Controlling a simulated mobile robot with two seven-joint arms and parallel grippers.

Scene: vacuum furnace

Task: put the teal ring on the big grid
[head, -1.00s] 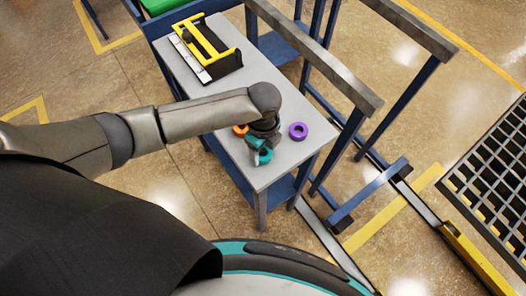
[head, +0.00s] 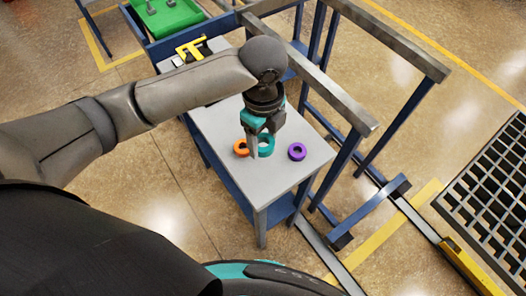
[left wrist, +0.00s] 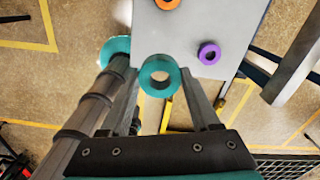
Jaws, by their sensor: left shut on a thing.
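My left gripper (head: 262,130) is shut on the teal ring (head: 266,150) and points down above the grey table. In the left wrist view the teal ring (left wrist: 160,89) sits between the fingertips. It looks larger than the rings on the table, so it is held above the surface. Part of its rim is hidden by a finger in the head view. The big grid (head: 492,178), a dark metal grating, is at the right edge, well apart from the table. A corner of it shows in the left wrist view. My right gripper is not in view.
An orange ring (head: 241,148) and a purple ring (head: 297,152) lie on the grey table (head: 262,186). A yellow-handled rack (head: 190,47) is partly behind my arm. Blue-legged rails (head: 320,80) stand along the table's right side. A low blue bar (head: 368,212) and floor rail lie before the grid.

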